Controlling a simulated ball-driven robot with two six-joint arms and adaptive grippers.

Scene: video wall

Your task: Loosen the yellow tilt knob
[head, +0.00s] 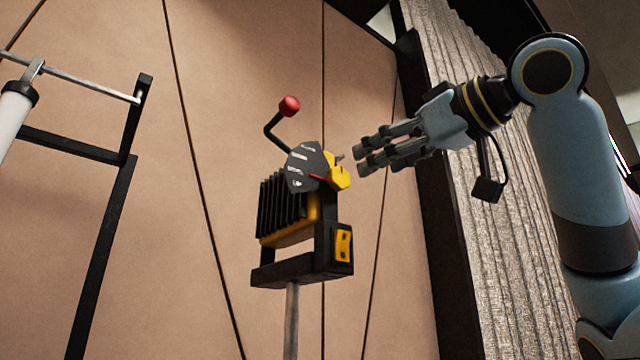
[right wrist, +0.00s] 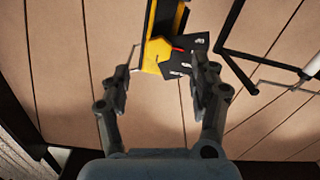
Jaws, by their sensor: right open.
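The yellow tilt knob (head: 339,172) sits on the right side of a dark, white-marked dial plate (head: 306,168) on the stand's head. My right gripper (head: 360,160) is just right of the knob in the head view, fingers pointing at it, with a small gap. In the right wrist view the knob (right wrist: 157,52) shows ahead between the two spread fingers (right wrist: 166,66). The right gripper is open and empty. I cannot tell the exact distance to the knob. My left gripper is not in view.
The head carries a black ribbed block (head: 282,212), a red-balled lever (head: 289,106) and a lower black frame (head: 300,268) on a grey pole (head: 291,320). A black frame (head: 100,255) with a white cylinder (head: 13,112) stands left. Tan panels (head: 215,90) lie behind.

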